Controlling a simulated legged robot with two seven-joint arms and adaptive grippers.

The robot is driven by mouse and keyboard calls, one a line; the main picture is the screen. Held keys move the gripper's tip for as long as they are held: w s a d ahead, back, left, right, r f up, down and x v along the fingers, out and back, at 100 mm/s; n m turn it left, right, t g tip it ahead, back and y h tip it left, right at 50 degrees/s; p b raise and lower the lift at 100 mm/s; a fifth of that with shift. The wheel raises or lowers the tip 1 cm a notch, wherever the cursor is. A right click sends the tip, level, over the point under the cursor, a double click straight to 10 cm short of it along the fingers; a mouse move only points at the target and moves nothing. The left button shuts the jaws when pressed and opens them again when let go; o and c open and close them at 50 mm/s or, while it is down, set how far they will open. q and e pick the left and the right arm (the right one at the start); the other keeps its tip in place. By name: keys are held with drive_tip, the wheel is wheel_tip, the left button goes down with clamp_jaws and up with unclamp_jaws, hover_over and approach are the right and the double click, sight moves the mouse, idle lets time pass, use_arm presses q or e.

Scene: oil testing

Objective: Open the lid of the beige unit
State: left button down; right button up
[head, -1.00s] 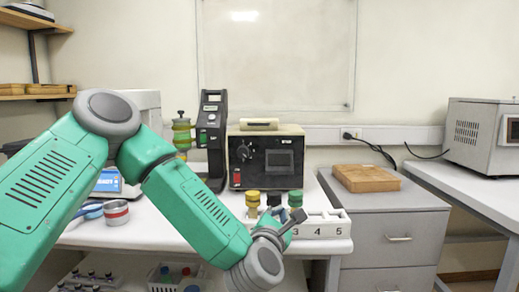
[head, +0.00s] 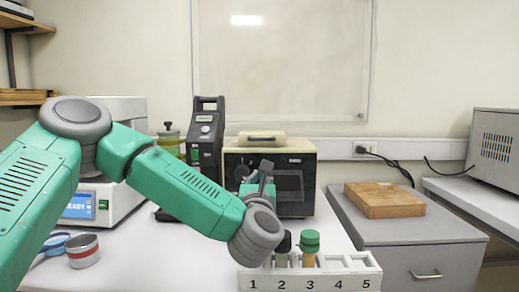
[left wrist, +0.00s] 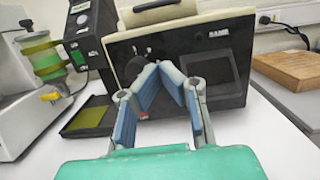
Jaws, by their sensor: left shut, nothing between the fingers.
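The beige unit (head: 308,163) stands at the back of the white table, with a dark front panel, a knob and a dark window. Its beige lid (head: 262,139) with a handle lies on top and looks closed. The unit also shows in the left wrist view (left wrist: 238,93), with the lid (left wrist: 160,14) at the top edge. My left gripper (head: 265,168) is in front of the unit's front panel, below the lid. In the left wrist view its blue-padded fingers (left wrist: 168,70) meet at the tips and hold nothing. Contact with the panel cannot be told.
A white numbered rack (head: 340,284) with capped tubes stands in front of the unit. A black device (head: 205,145) stands close on its left, and a white machine with a screen (head: 118,205) is further left. A wooden block (head: 384,200) lies on the grey cabinet to the right.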

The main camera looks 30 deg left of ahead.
use_arm(q)
approach(259, 147)
drive_tip(key=shift+w+a+f+p, duration=0.1)
drive_tip(key=shift+w+a+p, duration=0.1)
drive_tip(key=shift+w, duration=0.2)
drive_tip(key=shift+w+a+f+p, duration=0.1)
drive_tip(key=shift+w+p, duration=0.05)
drive_tip(key=shift+w, duration=0.3)
drive_tip(key=r, duration=0.1)
drive_tip(key=w+a+r, duration=0.1)
drive_tip(key=shift+w+a+r, duration=0.1)
drive_tip(key=shift+a+r, duration=0.15)
drive_tip(key=shift+r, duration=0.15)
drive_tip(key=shift+w+r+p, duration=0.2)
drive_tip(key=shift+p, duration=0.1)
drive_tip(key=shift+d, duration=0.25)
drive_tip(key=shift+a+r, duration=0.1)
drive_tip(key=shift+r, duration=0.05)
